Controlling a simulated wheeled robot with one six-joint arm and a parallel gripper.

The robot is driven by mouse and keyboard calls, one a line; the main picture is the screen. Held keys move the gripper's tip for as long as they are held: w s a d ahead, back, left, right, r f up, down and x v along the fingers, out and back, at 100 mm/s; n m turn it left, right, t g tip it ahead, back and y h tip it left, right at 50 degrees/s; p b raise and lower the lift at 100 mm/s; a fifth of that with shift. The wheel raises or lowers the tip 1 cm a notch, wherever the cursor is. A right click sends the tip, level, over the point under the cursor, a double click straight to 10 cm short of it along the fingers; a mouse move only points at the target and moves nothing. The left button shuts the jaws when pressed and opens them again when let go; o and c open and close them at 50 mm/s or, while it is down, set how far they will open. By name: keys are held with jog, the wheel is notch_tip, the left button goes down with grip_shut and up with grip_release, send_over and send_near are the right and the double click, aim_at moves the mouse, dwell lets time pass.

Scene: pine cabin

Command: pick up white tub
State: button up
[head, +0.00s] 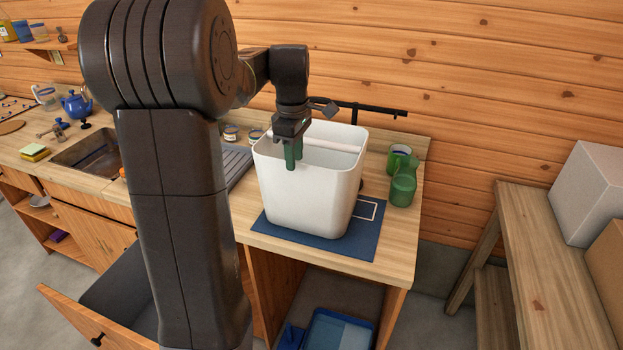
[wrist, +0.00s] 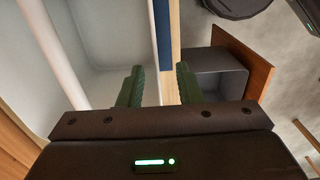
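The white tub (head: 305,205) stands upright on a blue mat (head: 365,240) at the right end of the counter. It is a tall square tub, open at the top, with a pale bar across its mouth. My gripper (head: 292,160) points down at the tub's near-left rim in the head view. In the wrist view my gripper (wrist: 160,75) is open, its green fingers apart. The left finger is over the tub's inside (wrist: 95,50) and the right finger is outside, with the wall between them. I cannot tell whether either finger touches the wall.
A green mug (head: 398,158) and a green jar (head: 403,185) stand right of the tub. A black rail (head: 370,110) runs behind it. A sink (head: 90,150) and blue teapot (head: 76,105) are to the left. An open drawer (head: 115,290) juts out below the counter. A bench with boxes is at right.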

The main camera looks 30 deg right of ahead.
aim_at(297, 183)
jog(key=shift+d+f+p, duration=0.15)
jog(key=shift+f+p, duration=0.15)
jog(key=shift+f, duration=1.1)
jog(key=shift+d+f+p, duration=0.1)
jog(key=shift+f+p, duration=0.2)
jog(key=shift+f, duration=1.1)
jog(key=shift+c, duration=0.4)
grip_shut()
